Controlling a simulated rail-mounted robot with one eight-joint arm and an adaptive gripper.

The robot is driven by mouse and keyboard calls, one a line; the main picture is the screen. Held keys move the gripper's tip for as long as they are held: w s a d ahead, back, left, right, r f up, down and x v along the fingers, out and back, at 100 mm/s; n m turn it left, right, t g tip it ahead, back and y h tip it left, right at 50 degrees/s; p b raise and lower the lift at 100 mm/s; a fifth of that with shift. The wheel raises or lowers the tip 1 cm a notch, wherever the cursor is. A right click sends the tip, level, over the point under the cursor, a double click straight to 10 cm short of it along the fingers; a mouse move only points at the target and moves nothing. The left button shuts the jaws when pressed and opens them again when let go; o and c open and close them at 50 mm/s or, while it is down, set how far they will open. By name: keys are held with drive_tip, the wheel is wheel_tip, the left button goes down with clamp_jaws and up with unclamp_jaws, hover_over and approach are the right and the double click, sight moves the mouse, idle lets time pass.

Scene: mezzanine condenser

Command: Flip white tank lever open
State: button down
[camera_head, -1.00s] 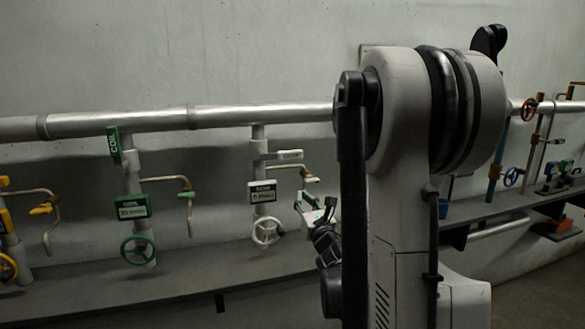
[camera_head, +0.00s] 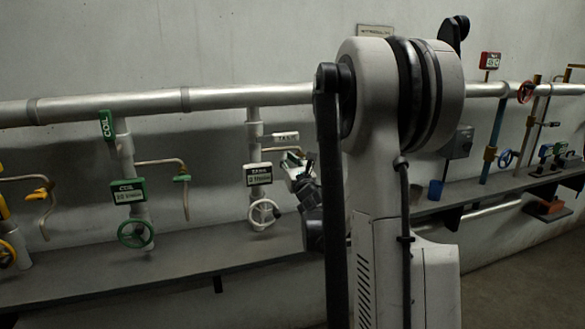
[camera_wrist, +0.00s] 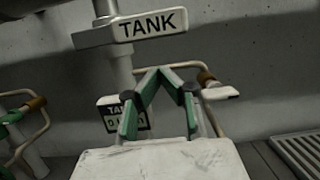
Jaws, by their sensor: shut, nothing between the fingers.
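The tank pipe carries a white TANK sign (camera_wrist: 150,24), a dark-framed display (camera_wrist: 123,115) and, in the head view, a white handwheel (camera_head: 264,213). The white lever (camera_wrist: 221,93) hangs at the end of a bent tan pipe with a brown collar, just right of my gripper in the wrist view. My gripper (camera_wrist: 158,70) has green fingers with tips together, empty, in front of the tank pipe. In the head view my gripper (camera_head: 291,160) is by the tank's side pipe and covers the lever there. I cannot tell whether it touches the lever.
A green coil valve (camera_head: 135,233) stands left of the tank pipe, with a yellow-handled one (camera_head: 37,193) farther left. A long grey shelf (camera_head: 160,268) runs below. A main pipe (camera_head: 215,97) runs above. A floor grating (camera_wrist: 298,150) lies at right in the wrist view.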

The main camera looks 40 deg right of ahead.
sight(278, 138)
wheel_tip(278, 138, up, 3)
drive_tip(key=shift+s+a, duration=0.1)
drive_tip(key=shift+s, duration=0.05)
drive_tip(key=shift+s, duration=0.1)
idle(0.4)
